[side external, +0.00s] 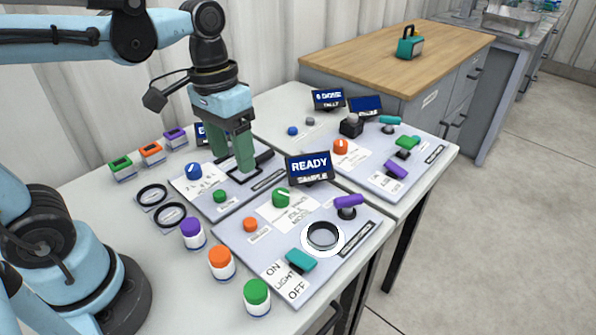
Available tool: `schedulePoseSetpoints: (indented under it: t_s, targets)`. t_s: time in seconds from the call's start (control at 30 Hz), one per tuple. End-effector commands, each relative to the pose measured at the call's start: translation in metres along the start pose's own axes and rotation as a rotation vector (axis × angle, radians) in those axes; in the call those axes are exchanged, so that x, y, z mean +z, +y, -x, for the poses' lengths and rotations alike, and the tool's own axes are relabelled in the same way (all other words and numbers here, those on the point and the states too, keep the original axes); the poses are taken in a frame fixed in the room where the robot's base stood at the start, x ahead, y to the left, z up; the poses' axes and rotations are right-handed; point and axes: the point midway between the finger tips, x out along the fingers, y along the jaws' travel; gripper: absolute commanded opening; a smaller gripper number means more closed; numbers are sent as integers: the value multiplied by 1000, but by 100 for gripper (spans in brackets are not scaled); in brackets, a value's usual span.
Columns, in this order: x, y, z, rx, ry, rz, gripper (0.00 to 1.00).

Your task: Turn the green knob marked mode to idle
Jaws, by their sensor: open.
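A green knob (282,197) stands on the near panel (335,268), behind a white label sheet. The sheet's print is too small to read surely, so I cannot tell which mark the knob points to. My gripper (239,165) points down over the back-left panel (205,205), behind and left of the green knob and apart from it. Its green fingers are open, with no object seen between them. Its tips are close to a black frame-like part on that panel.
A READY display (309,167) stands just behind the knob. Several lidded jars, including a green-lidded one (257,298), stand left.

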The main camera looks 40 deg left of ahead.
Motion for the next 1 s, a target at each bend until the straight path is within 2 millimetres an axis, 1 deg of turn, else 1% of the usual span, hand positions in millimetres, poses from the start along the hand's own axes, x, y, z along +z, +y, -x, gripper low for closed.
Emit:
schedulePoseSetpoints:
  t_s: [0.13,0.43,0.53,0.67,0.8,0.9,1.0]
  targets:
    - [0,0,5,0,0,0,65]
    - [0,0,5,0,0,-1,65]
    - [-5,1,4,-7,-1,-16,65]
    - [-26,4,0,-33,-6,-84,65]
    - [-56,8,-10,-73,-13,-181,65]
    - [-72,11,-18,-96,-18,-238,65]
    - [-83,13,-24,-112,-22,-276,65]
